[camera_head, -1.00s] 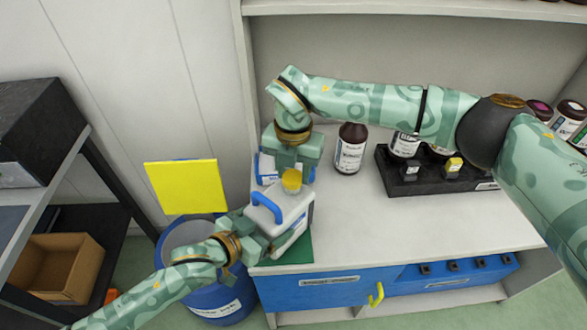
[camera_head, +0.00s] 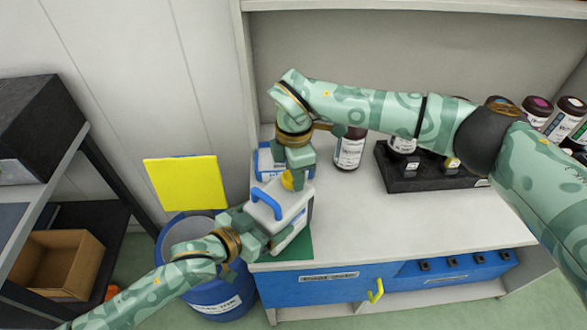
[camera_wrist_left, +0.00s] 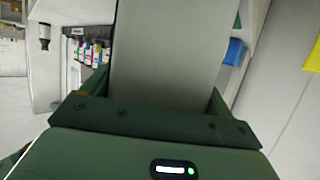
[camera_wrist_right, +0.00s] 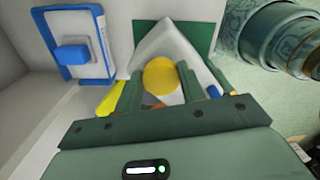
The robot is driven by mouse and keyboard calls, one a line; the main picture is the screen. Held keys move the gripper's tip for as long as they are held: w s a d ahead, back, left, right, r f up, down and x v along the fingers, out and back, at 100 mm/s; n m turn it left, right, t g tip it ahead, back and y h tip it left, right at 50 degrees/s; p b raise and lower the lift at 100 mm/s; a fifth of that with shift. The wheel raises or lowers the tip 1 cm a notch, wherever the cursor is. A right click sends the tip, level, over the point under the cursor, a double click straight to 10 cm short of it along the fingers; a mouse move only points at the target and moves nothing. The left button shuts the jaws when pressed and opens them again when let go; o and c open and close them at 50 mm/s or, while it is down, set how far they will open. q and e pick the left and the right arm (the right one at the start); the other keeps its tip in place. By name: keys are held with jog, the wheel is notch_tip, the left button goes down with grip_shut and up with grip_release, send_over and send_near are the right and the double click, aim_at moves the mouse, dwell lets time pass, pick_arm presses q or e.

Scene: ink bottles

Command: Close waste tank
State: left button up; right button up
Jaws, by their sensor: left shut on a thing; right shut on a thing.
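The waste tank (camera_head: 291,214) is a white container with a blue handle (camera_head: 266,204), held over the counter's left front corner, by a green mat. My left gripper (camera_head: 256,232) is shut on its body. Its pale wall (camera_wrist_left: 170,50) fills the space between the fingers in the left wrist view. My right gripper (camera_head: 292,172) reaches down from above and is shut on the yellow cap (camera_head: 287,182) at the tank's top. In the right wrist view the cap (camera_wrist_right: 160,76) sits between the fingers, over the tank. I cannot tell whether it is seated on the opening.
A blue-and-white box (camera_head: 265,163) stands behind the tank. A brown bottle (camera_head: 349,150) and a black rack (camera_head: 405,178) stand to the right. A blue barrel (camera_head: 225,299) with a raised yellow lid (camera_head: 186,184) is at the left. The counter's front middle is clear.

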jog(key=m, duration=0.6)
jog(key=shift+s+m, duration=0.15)
jog(key=shift+m, duration=0.15)
jog(key=m, duration=0.5)
jog(key=shift+s+a+m, duration=0.15)
jog(key=shift+a+m, duration=0.05)
jog(key=shift+m, duration=0.2)
jog(key=m, duration=0.3)
jog(key=o, duration=1)
jog(key=shift+r, duration=2.2)
